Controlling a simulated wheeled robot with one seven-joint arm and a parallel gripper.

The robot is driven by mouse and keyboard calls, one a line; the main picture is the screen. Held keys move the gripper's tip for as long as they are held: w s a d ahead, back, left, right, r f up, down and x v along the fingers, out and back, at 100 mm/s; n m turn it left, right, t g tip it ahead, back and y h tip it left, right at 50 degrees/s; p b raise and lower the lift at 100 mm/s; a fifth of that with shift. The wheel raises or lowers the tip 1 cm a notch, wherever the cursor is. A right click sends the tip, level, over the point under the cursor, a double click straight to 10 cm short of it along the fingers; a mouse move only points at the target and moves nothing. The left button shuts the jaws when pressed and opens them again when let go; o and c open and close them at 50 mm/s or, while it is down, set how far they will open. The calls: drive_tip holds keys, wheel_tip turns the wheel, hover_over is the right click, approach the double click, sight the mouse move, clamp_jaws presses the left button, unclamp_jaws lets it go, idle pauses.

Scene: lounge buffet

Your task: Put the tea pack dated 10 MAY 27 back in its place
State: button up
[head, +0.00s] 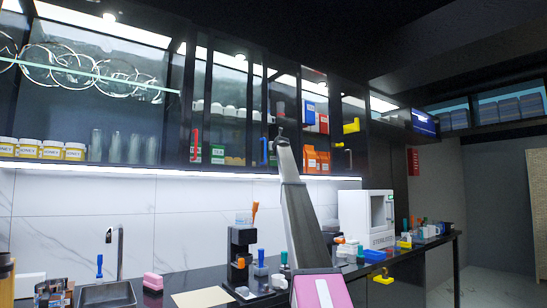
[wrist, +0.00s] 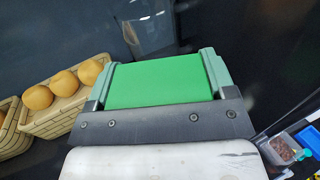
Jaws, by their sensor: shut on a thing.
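In the wrist view my gripper (wrist: 158,80) is shut on a plain green pack (wrist: 160,84), which sits between its two grey-green fingers. No date or print shows on the face turned to the camera. In the head view my arm reaches up in front of the wall cabinets; its jaws and the held pack cannot be made out there. Other green packs (head: 217,154) stand on a lower cabinet shelf left of my arm. Orange packs (head: 310,160) stand on a lower shelf to its right, with a blue pack (head: 310,110) above. Their dates are too small to read.
Cabinet doors carry a red handle (head: 195,144), a blue handle (head: 264,150) and a yellow handle (head: 351,127). A white sterilizer (head: 367,218) and several small items crowd the counter below. In the wrist view, baskets (wrist: 55,122) of round orange-brown items lie left of my gripper.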

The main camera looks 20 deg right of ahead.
drive_tip(key=shift+w+f, duration=0.45)
drive_tip(key=shift+f, duration=0.45)
drive_tip(key=shift+w+f, duration=0.4)
drive_tip(key=shift+f, duration=0.45)
drive_tip(key=shift+f, duration=0.15)
drive_tip(key=o, duration=0.9)
drive_tip(key=shift+o, duration=0.2)
drive_tip(key=s, duration=1.2)
drive_tip(key=shift+a, duration=0.2)
